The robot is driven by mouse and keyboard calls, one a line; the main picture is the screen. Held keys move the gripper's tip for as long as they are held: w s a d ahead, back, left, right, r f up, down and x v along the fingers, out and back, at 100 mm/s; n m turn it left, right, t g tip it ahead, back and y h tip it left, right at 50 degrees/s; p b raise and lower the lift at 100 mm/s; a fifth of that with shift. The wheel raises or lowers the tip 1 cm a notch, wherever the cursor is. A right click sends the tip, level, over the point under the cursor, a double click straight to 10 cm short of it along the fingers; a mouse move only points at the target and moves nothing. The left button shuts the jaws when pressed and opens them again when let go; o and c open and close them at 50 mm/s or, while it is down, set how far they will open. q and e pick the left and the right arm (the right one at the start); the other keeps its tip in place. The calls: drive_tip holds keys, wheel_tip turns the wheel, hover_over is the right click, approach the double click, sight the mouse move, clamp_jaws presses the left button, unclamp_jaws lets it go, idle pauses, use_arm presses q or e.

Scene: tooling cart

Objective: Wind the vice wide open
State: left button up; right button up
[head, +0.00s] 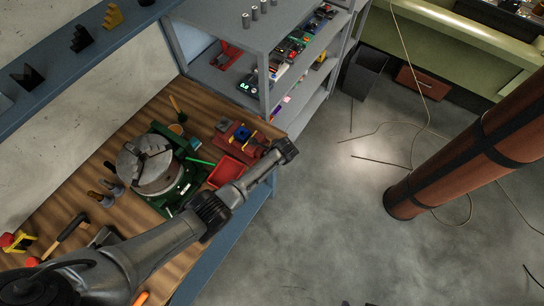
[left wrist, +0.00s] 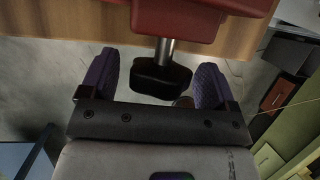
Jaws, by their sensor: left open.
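The red vice (head: 236,137) sits at the right edge of the wooden bench in the head view. In the left wrist view its red body (left wrist: 178,22) is at the top, with a metal screw shaft (left wrist: 165,50) coming out towards me and a black handle (left wrist: 160,79) on its end. My left gripper (head: 287,149) is off the bench edge beside the vice. In the wrist view the left gripper (left wrist: 154,84) is open, with a purple-padded finger on either side of the black handle. I see gaps on both sides of the handle. The jaw gap is too small to judge.
A green rotary table with a round metal chuck (head: 150,165) stands left of the vice. A red bin (head: 229,173) lies in front of the vice, close to my arm. A grey shelf unit (head: 235,22) stands behind.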

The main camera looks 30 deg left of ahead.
use_arm(q)
drive_tip(key=shift+c, duration=0.3)
drive_tip(key=c, duration=0.9)
drive_tip(key=shift+o, duration=0.2)
drive_tip(key=shift+r+t+p, duration=0.1)
drive_tip(key=shift+t+p, duration=0.3)
drive_tip(key=shift+p, duration=0.2)
drive_tip(key=shift+s+t+p, duration=0.1)
drive_tip(key=shift+t+p, duration=0.35)
drive_tip(key=shift+t, duration=0.25)
drive_tip(key=shift+f+n+t, duration=0.2)
drive_tip(key=shift+n+t, duration=0.2)
drive_tip(key=shift+t, duration=0.5)
drive_tip(key=shift+s+f+n+t+h+b, duration=0.15)
drive_tip(key=shift+n+t+h+b, duration=0.2)
drive_tip(key=shift+t, duration=0.75)
drive_tip(key=shift+a, duration=0.1)
drive_tip(key=o, duration=0.9)
